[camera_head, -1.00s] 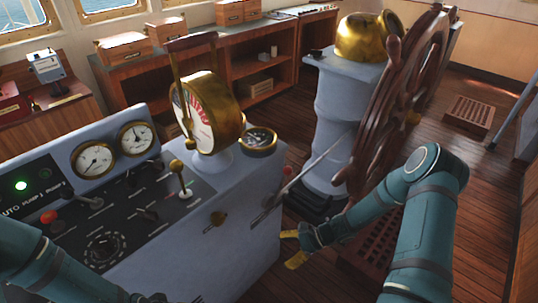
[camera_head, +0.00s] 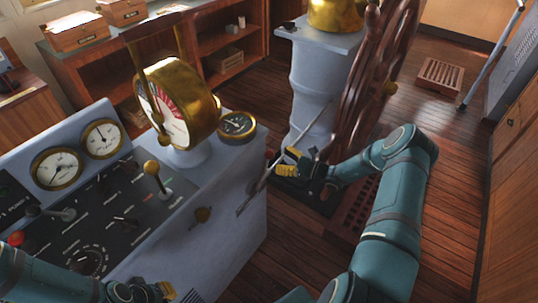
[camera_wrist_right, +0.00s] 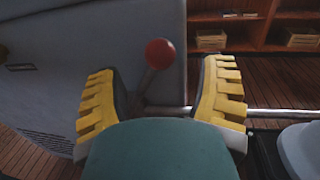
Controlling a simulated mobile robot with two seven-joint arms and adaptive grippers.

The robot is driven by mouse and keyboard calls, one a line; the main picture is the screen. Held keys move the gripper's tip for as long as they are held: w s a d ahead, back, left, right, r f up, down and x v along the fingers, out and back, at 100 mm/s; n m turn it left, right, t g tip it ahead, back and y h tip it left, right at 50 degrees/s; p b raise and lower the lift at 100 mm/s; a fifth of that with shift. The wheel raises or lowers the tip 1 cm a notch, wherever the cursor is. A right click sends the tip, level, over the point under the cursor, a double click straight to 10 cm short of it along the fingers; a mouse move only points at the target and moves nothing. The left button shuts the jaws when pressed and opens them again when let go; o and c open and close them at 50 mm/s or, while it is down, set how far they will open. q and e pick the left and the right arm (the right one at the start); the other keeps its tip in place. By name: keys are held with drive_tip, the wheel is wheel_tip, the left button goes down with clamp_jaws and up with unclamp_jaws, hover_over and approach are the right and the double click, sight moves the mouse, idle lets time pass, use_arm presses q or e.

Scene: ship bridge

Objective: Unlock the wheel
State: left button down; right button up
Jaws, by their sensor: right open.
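The dark wooden wheel (camera_head: 352,95) stands upright beside its grey pedestal (camera_head: 308,85) in the head view. A lever with a red knob (camera_wrist_right: 160,53) shows in the right wrist view at the console's side, with a metal rod (camera_wrist_right: 282,113) running across to the right. My right gripper (camera_head: 288,163) is open near the console's right side. In its wrist view the red knob lies between the two yellow fingers (camera_wrist_right: 160,98), apart from both. My left gripper (camera_head: 150,293) is at the bottom edge, and its opening is unclear.
The grey console (camera_head: 225,235) fills the left, with gauges, levers and a brass telegraph (camera_head: 180,100) on top. Wooden shelves (camera_head: 215,45) stand behind. A wooden grating (camera_head: 440,75) lies on the floor at the right.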

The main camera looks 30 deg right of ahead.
sight(269, 153)
drive_tip(key=shift+x, duration=2.75)
drive_tip(key=shift+c, duration=0.2)
clamp_jaws()
